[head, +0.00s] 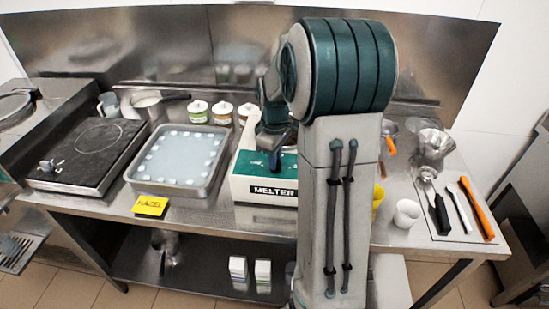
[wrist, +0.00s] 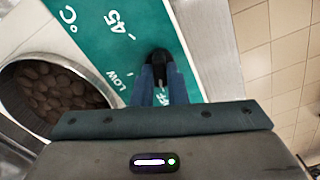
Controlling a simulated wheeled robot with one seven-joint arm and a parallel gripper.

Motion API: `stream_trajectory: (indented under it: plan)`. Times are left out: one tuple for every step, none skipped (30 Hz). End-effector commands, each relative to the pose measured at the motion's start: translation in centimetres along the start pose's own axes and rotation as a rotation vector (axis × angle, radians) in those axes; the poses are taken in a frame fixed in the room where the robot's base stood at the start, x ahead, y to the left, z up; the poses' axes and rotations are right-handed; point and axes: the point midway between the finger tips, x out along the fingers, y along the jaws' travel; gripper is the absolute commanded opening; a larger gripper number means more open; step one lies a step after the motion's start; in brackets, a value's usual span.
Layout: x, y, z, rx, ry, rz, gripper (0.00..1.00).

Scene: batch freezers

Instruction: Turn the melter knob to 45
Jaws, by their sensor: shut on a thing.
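The melter (head: 265,196) is a white box with a green top panel and a "MELTER" label on its front, standing mid-table in the head view. In the wrist view its green panel (wrist: 95,40) carries the marks "°C", "45", "LOW" and "OFF". The black knob (wrist: 159,56) sits on this panel between my blue fingertips. My gripper (wrist: 160,84) is shut on the knob; it also shows from above over the melter's panel in the head view (head: 274,160). The knob is hidden in the head view. I cannot tell clearly which mark its pointer faces.
A round well of brown pieces (wrist: 60,92) lies left of the panel in the wrist view. A tray of ice (head: 178,160), a hob (head: 85,150) and several small jars stand left of the melter. A white cup (head: 407,213) and utensils (head: 462,208) lie right.

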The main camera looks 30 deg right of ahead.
Motion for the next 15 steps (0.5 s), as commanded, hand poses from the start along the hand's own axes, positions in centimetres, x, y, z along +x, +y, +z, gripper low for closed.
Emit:
stream_trajectory:
  plan:
    - [-0.01,0.02,-0.01,0.012,0.000,0.001,0.00]
    - [0.00,0.02,-0.02,0.021,0.000,0.001,0.00]
    - [0.01,0.03,-0.02,0.038,0.000,0.001,0.00]
    - [0.02,0.03,-0.03,0.051,0.000,0.001,0.00]
    - [0.03,0.04,-0.03,0.067,0.000,0.001,0.00]
    - [0.04,0.05,-0.03,0.091,0.000,0.001,0.00]
    - [0.05,0.06,-0.03,0.111,0.000,0.002,0.00]
    - [0.05,0.06,-0.04,0.131,0.001,0.002,0.00]
    - [0.06,0.07,-0.06,0.162,0.001,0.002,0.00]
    - [0.06,0.08,-0.06,0.187,0.001,0.002,0.00]
    - [0.05,0.10,-0.06,0.212,0.001,0.003,0.00]
    - [0.05,0.11,-0.05,0.249,0.001,0.003,0.00]
    - [0.05,0.11,-0.06,0.276,0.002,0.002,0.00]
    - [0.04,0.09,-0.08,0.304,0.002,0.002,0.00]
    - [0.03,0.10,-0.07,0.342,0.002,0.002,0.00]
